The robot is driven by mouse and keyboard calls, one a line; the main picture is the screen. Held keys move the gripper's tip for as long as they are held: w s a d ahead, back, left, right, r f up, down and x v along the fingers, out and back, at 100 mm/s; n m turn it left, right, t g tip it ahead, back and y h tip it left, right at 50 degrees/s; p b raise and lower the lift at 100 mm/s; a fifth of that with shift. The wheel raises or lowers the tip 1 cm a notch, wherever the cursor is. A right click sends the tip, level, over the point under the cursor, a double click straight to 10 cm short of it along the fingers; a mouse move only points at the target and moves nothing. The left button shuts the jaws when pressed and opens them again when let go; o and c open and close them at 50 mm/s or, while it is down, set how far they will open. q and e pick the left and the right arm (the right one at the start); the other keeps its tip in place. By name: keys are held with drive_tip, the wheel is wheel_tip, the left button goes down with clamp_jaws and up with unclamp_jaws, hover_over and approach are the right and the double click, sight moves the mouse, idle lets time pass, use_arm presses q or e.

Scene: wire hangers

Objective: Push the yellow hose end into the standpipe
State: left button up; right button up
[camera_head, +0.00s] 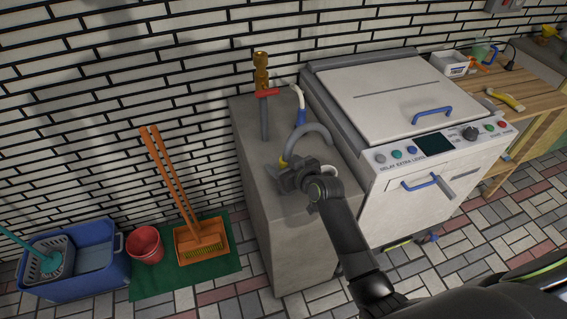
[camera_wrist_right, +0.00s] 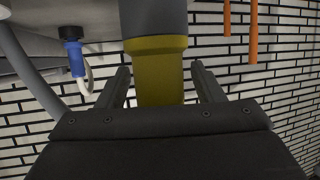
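The yellow hose end (camera_head: 284,161) is on a curved grey hose (camera_head: 311,129) above the concrete block, just beyond my right gripper (camera_head: 296,178). In the right wrist view the yellow end (camera_wrist_right: 158,75) is between the two fingers of my right gripper (camera_wrist_right: 160,75), with a gap on each side, so the fingers look open around it. Its tip is hidden behind the gripper body. A grey upright pipe (camera_head: 264,122), perhaps the standpipe, rises near the wall behind the gripper, under a brass tap (camera_head: 261,68) with a red lever. My left gripper is not in view.
A white washing machine (camera_head: 405,195) stands right of the concrete block (camera_head: 285,235). A white hose (camera_head: 298,103) with a blue connector hangs near the pipe. A blue mop bucket (camera_head: 95,282), a red bucket (camera_head: 145,245) and an orange broom and dustpan (camera_head: 201,237) are at left.

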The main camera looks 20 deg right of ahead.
drive_tip(key=shift+s, duration=0.15)
drive_tip(key=b+v, duration=0.1)
drive_tip(key=v, duration=1.6)
drive_tip(key=shift+s, duration=0.1)
drive_tip(key=s+d+f+m+g+h, duration=0.1)
drive_tip(key=s+d+f+g, duration=0.1)
drive_tip(key=f, duration=0.8)
drive_tip(key=s+d+f+m+g+h, duration=0.1)
drive_tip(key=s+d+f+g+h, duration=0.15)
drive_tip(key=f, duration=0.75)
drive_tip(key=s+d+f+m+g, duration=0.1)
drive_tip(key=s+d+f, duration=0.15)
drive_tip(key=f, duration=0.85)
drive_tip(key=s+f+g, duration=0.2)
drive_tip(key=s+f, duration=0.4)
drive_tip(key=s, duration=0.4)
drive_tip(key=s+d+f+g+h, duration=0.1)
drive_tip(key=s+f+g, duration=0.1)
drive_tip(key=s+f, duration=0.4)
drive_tip(key=s+d+f+m+g, duration=0.1)
drive_tip(key=s+f, duration=0.6)
drive_tip(key=s, duration=0.8)
drive_tip(key=shift+g, duration=0.55)
